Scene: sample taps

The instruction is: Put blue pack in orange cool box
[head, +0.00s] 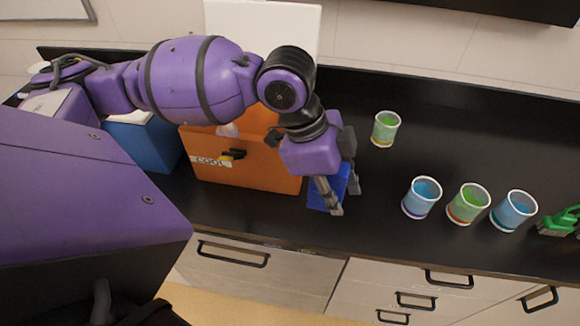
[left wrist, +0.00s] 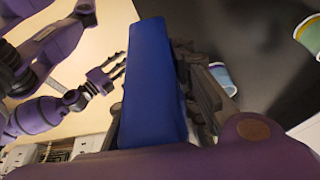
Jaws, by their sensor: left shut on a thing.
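The blue pack (head: 329,187) is between the fingers of my left gripper (head: 340,190), just right of the orange cool box, at the counter's front part. It also fills the middle of the left wrist view (left wrist: 155,85), with a finger along each side. I cannot tell whether the pack touches the counter. The orange cool box (head: 245,176) stands left of the gripper with a "COOL" label on its front. Its white lid (head: 265,25) stands up at the back. My left arm crosses over the box and hides much of its opening. In the left wrist view, my right gripper (left wrist: 108,75) appears open and empty.
A blue box (head: 150,145) stands left of the cool box. Several cups, including a green one (head: 385,128) and a blue one (head: 422,197), stand to the right. A green object (head: 560,222) lies at the right edge. The black counter (head: 450,130) is clear between the cups and the back.

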